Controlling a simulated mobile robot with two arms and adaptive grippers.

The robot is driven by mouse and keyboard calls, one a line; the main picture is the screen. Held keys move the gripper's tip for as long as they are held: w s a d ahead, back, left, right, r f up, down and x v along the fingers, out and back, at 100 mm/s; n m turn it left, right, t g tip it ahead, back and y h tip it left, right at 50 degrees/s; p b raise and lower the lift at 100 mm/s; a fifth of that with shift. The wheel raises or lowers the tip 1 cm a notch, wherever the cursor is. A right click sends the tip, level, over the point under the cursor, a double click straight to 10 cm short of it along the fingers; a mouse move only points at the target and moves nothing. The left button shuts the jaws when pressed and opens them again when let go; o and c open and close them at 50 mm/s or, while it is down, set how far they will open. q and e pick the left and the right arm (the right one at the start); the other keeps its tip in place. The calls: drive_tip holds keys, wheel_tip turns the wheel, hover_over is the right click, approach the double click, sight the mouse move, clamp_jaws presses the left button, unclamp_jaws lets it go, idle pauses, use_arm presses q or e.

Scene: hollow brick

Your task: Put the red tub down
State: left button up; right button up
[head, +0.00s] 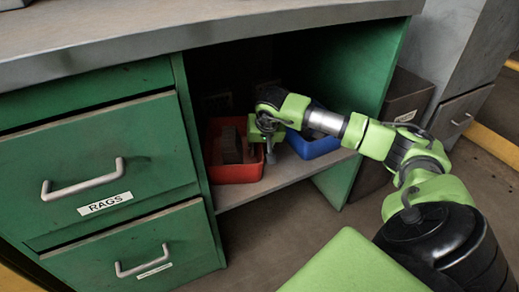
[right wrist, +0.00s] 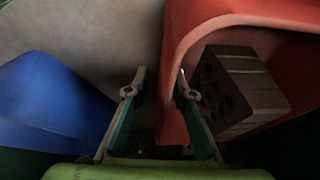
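The red tub (head: 236,174) sits on the shelf inside the green workbench, at the left of the opening. A grey-brown hollow brick (head: 231,146) is inside it; its holes show in the right wrist view (right wrist: 240,88). My right gripper (head: 268,152) is at the tub's right wall. In the right wrist view, its two fingers (right wrist: 162,84) are apart, with the red wall (right wrist: 169,60) between them. A gap shows between the left finger and the wall, so the gripper looks open. My left gripper is not in view.
A blue tub (head: 315,147) stands on the shelf to the right, close to my right gripper. Green drawers (head: 100,160) border the opening on the left. The metal worktop (head: 180,28) overhangs it. Bare shelf (head: 262,186) shows in front of the tubs.

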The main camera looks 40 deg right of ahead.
drive_tip(key=shift+s+r, duration=0.15)
drive_tip(key=shift+r, duration=0.25)
drive_tip(key=v, duration=1.1)
drive_tip(key=shift+s+a, duration=0.1)
drive_tip(key=shift+s, duration=0.05)
